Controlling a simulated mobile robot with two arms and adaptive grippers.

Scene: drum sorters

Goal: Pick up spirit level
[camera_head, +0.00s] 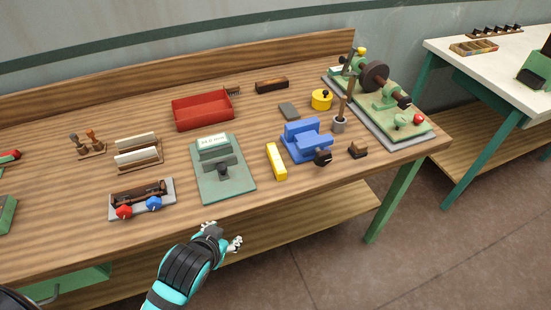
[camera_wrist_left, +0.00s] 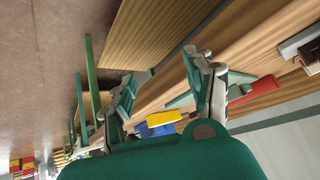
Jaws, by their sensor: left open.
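The spirit level (camera_head: 277,162), a yellow bar, lies on the wooden workbench (camera_head: 290,187) in the head view, between a green-grey device and a blue vise. A yellow bar that looks like it also shows in the left wrist view (camera_wrist_left: 165,117), beside a blue shape. My left gripper (camera_head: 225,240) is in front of the bench's front edge, to the left of and nearer than the level, apart from it. Its two fingers are spread and empty in the left wrist view (camera_wrist_left: 163,68). My right gripper is not in view.
A red tray (camera_head: 202,109) lies farther back. Bare bench top lies in front of the level.

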